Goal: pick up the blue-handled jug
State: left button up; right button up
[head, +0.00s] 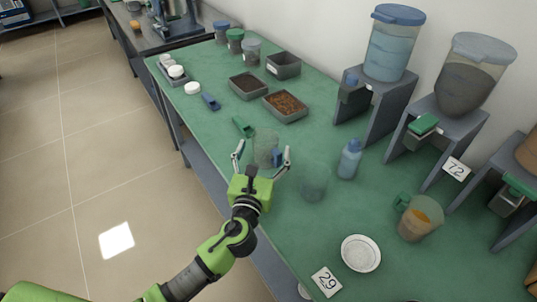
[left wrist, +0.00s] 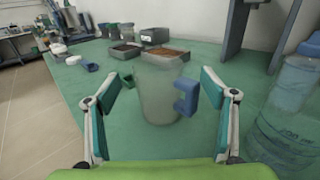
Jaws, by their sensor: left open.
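The blue-handled jug (head: 264,146) is a clear, empty-looking jug standing upright on the green bench. Its blue handle (left wrist: 185,97) points right in the left wrist view, where the jug body (left wrist: 155,92) is in the middle. My left gripper (head: 263,153) is open, with one finger to each side of the jug in both views. The handle lies on the side of the right-hand finger. I cannot tell whether either finger touches the jug. My right gripper is not in view.
A faint clear vessel (head: 314,182) and a blue-capped bottle (head: 349,159) stand to the right. A green-handled object (head: 243,126) lies just behind the jug. Dark trays (head: 285,118) are farther back. Hoppers on grey stands (head: 383,115) line the wall.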

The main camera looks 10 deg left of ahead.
pick_arm(q)
jog(key=w, duration=0.3)
jog(key=shift+w+f, duration=0.1)
jog(key=shift+w, duration=0.1)
jog(key=shift+s, duration=0.1)
jog(key=c, duration=1.3)
